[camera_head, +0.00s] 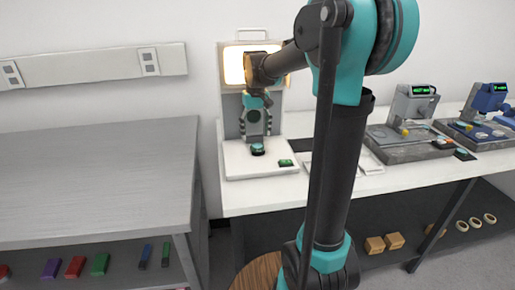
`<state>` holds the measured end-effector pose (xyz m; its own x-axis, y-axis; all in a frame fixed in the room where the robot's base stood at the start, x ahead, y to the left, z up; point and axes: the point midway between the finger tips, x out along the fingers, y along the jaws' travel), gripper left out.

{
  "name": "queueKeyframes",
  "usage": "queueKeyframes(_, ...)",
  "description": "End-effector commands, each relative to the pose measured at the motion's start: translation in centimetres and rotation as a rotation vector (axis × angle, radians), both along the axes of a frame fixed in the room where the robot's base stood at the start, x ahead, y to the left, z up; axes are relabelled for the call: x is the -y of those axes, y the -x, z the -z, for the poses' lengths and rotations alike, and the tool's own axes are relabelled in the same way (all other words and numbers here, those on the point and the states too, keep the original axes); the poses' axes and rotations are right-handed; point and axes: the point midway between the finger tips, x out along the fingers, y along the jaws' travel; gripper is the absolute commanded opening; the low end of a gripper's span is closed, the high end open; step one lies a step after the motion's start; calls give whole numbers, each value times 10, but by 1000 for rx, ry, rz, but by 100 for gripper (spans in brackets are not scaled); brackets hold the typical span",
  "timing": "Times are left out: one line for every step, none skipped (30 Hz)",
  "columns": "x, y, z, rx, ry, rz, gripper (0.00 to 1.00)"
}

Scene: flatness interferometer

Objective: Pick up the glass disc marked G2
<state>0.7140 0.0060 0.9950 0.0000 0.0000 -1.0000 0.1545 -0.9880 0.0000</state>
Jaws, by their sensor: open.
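My gripper (256,130) hangs in front of the grey interferometer housing, below its lit window, with its fingers pointing down and apart. Just beneath it, a small round dark piece with a teal top (257,149) sits on the white base. It may be the glass disc marked G2, but no marking is legible at this size. A small gap seems to show between the fingers and this piece. Nothing is visible between the fingers.
The interferometer (232,114) stands on a white table (240,202). A small black and green item (286,162) lies on its base, right of the round piece. Two instruments (412,104) (487,98) stand farther right. A grey bench (95,180) is at left. My arm hides the table's middle.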

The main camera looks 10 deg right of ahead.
Motion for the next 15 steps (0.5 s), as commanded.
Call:
queueKeyframes(2, 1, 6, 0, 0, 1, 67)
queueKeyframes(3, 1, 11, 0, 0, 1, 67)
queueKeyframes(4, 2, 17, 0, 0, 1, 67)
queueKeyframes(5, 3, 21, 0, 0, 0, 67)
queueKeyframes(6, 4, 26, 0, 0, 0, 67)
queueKeyframes(6, 3, 31, 0, 0, 0, 67)
queueKeyframes(6, 3, 35, 0, 0, 0, 67)
queueKeyframes(6, 3, 38, 0, 0, 0, 67)
queueKeyframes(6, 3, 41, 0, 0, 0, 67)
queueKeyframes(6, 3, 43, 0, 0, 0, 67)
queueKeyframes(6, 3, 44, 0, 0, 0, 67)
queueKeyframes(6, 3, 45, 0, 0, 0, 67)
queueKeyframes(6, 3, 46, 0, 0, 0, 67)
queueKeyframes(6, 4, 46, 0, 0, 0, 67)
queueKeyframes(6, 4, 46, 0, 0, 0, 67)
